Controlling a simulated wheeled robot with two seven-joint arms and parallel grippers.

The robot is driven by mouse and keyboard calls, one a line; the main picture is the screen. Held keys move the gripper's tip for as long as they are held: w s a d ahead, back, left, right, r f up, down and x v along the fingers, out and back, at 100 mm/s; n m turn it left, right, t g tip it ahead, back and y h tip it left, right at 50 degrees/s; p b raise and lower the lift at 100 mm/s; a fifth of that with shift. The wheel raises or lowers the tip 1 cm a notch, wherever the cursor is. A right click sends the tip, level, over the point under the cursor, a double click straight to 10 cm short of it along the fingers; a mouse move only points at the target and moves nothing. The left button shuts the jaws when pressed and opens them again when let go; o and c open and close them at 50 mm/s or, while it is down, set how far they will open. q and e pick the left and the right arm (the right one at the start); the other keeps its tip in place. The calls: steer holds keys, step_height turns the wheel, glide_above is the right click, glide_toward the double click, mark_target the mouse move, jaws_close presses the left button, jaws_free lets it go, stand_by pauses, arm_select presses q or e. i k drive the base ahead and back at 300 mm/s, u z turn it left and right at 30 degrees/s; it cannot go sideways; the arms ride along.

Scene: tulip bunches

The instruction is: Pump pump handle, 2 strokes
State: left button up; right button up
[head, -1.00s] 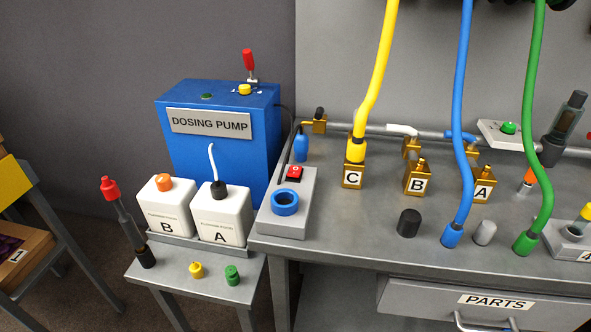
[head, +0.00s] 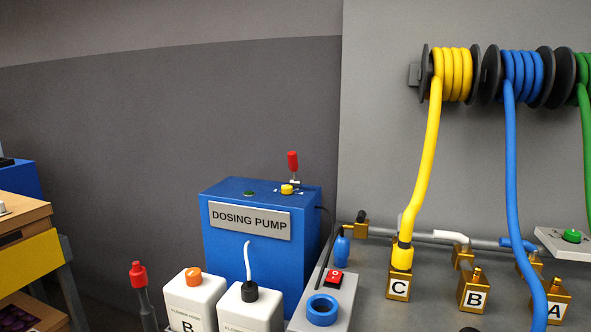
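The blue dosing pump box (head: 225,245) stands left of the workbench, with its name plate (head: 249,220) facing me. A red-tipped lever (head: 292,162) stands upright on its top, near the back right. A yellow knob (head: 287,189) and a green button (head: 249,193) are also on its top. A separate dark upright piece with a red top (head: 138,272) stands at the lower left, its lower part cut off by the frame. I cannot tell which of these is the pump handle. Neither of my grippers is in view.
White bottles B (head: 184,300) and A (head: 252,308) stand before the box. A red switch (head: 334,278) and blue ring (head: 322,310) sit on a grey block. Brass fitting C (head: 399,285) takes the yellow hose (head: 427,160). Hose reels (head: 487,75) hang on the wall. A wooden stand (head: 20,220) is left.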

mark_target(293, 164)
steer(key=k, duration=0.5)
steer(key=u, duration=1.25)
steer(key=i, duration=1.15)
steer(key=z, duration=2.3)
